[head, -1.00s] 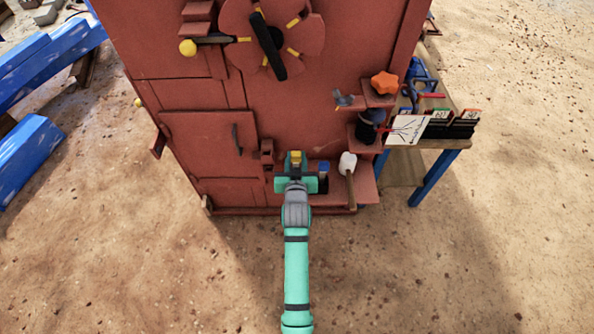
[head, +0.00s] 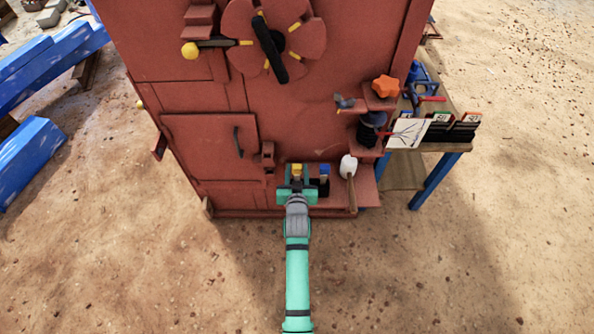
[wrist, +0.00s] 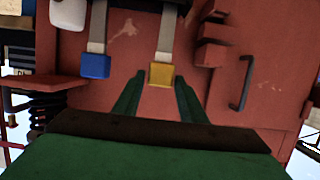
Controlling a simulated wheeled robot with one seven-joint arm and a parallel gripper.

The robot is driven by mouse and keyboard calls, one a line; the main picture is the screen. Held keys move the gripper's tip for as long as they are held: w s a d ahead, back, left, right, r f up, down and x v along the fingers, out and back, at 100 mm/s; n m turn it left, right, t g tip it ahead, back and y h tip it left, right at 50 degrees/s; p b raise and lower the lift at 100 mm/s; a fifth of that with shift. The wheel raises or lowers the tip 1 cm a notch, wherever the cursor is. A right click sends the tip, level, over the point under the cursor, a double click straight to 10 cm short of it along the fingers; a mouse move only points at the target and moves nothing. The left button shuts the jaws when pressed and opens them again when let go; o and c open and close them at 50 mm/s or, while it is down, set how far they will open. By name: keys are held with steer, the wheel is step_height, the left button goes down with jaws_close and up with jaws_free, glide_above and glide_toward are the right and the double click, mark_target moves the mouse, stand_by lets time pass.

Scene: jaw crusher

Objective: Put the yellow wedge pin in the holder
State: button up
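The yellow wedge pin (head: 297,169) stands upright at the low red ledge on the machine's front, beside a blue-capped pin (head: 324,169) at about the same height. In the wrist view the yellow cap (wrist: 161,75) is just beyond and between my fingertips, and a grey shank runs from it. My gripper (head: 297,190) is in front of the pin. Its two green fingers are spread apart, with a gap to the cap on each side in the wrist view (wrist: 157,90). The holder around the pin's lower end is mostly hidden by my gripper.
A white-headed mallet (head: 348,165) stands right of the pins on the red ledge (head: 365,190). A cabinet door (head: 210,148) with a dark handle is to the left. A blue-legged table (head: 455,155) is to the right. The sandy ground in front is clear.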

steer(key=shift+o, duration=0.5)
steer(key=shift+r, duration=0.1)
steer(key=shift+s+r, duration=0.1)
steer(key=s+f+v, duration=0.1)
steer(key=f+v, duration=0.2)
steer(key=v, duration=1.7)
steer(key=s+f+v, duration=0.1)
steer(key=f+v, duration=0.2)
steer(key=v, duration=1.7)
steer(key=s+r, duration=0.6)
steer(key=s, duration=0.1)
steer(key=shift+s+t, duration=0.2)
steer(key=shift+t, duration=0.2)
